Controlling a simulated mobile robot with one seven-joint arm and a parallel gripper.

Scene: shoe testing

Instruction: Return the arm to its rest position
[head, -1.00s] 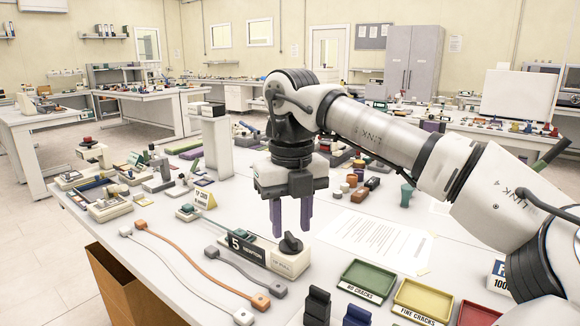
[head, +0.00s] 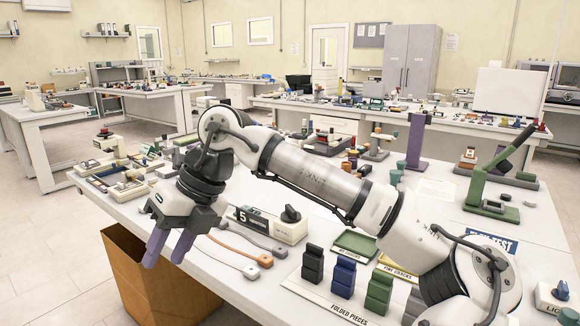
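My gripper (head: 166,248) hangs at the left front of the white table, tilted, with its two purple fingers apart and nothing between them. It is near the table's front edge, in front of the newton tester box marked 5 (head: 270,226) and above and beside the brown open bin (head: 150,275). My arm stretches from the lower right corner across the table to the gripper and hides part of the tabletop.
Black, blue and green folded pieces (head: 345,277) stand on a labelled strip at the front. A green tray (head: 356,244) lies behind them. A green press-like stand (head: 490,195) and a tall purple stand (head: 416,143) rise at the right. Cables lie near the front edge.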

